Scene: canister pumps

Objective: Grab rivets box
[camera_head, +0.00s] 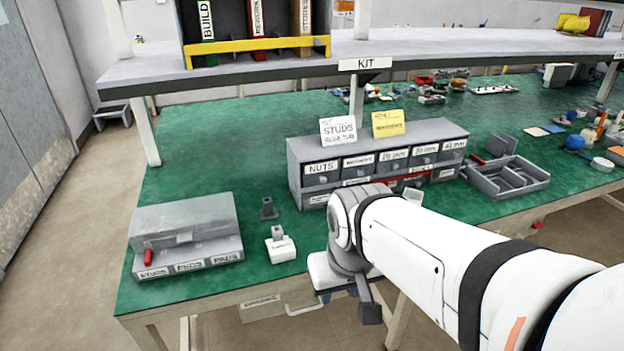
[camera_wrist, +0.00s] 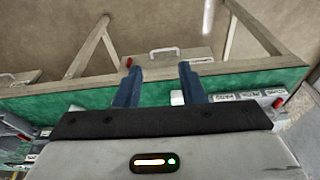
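No label that I can read as rivets shows. A grey drawer organizer (camera_head: 380,162) stands on the green bench, with a NUTS drawer (camera_head: 321,168), a drawer with a blurred label (camera_head: 358,161) and several others. My arm hides part of its lower row. A grey case (camera_head: 185,228) with STUDS and PADS labels sits at the bench's left end. My gripper (camera_head: 342,294) is at the bench's front edge, in front of the organizer. In the wrist view my gripper (camera_wrist: 161,80) has its two blue fingers apart, with nothing held between them.
A drawer (camera_wrist: 165,65) with a pale handle hangs under the bench front. A small white-based item (camera_head: 280,246) stands between case and organizer. A grey divided tray (camera_head: 507,178) lies right of the organizer. A KIT shelf (camera_head: 230,70) overhangs the bench's back.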

